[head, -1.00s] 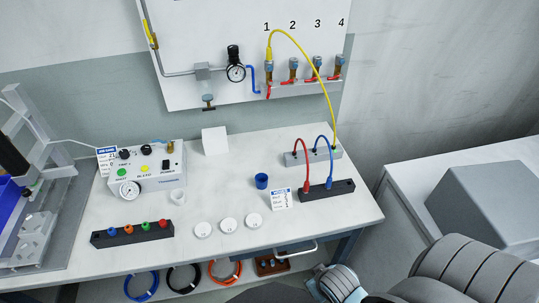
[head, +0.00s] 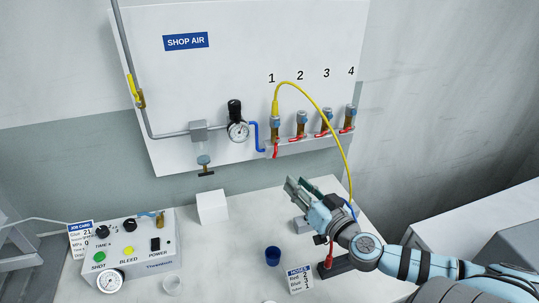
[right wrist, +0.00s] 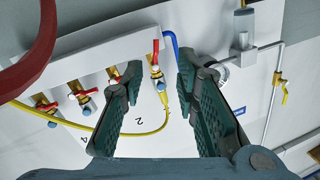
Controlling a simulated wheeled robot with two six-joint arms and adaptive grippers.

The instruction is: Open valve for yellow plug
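The yellow plug (head: 275,107) sits on the valve under number 1 on the wall panel, and a yellow hose arcs from it down to the bench. Valve 1's red handle (head: 275,151) points down, while the other valves' red handles lie slanted sideways. My right gripper (head: 293,188) is raised over the bench, below and apart from the valves. In the right wrist view, my open, empty right gripper (right wrist: 160,64) has valve 1 and its red handle (right wrist: 155,48) showing between its fingers, beyond the tips. My left gripper is not in view.
A pressure gauge (head: 238,131) and blue tube are left of valve 1. Valve 2 (head: 301,124) stands close on the right. The yellow hose arcs behind my right arm.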

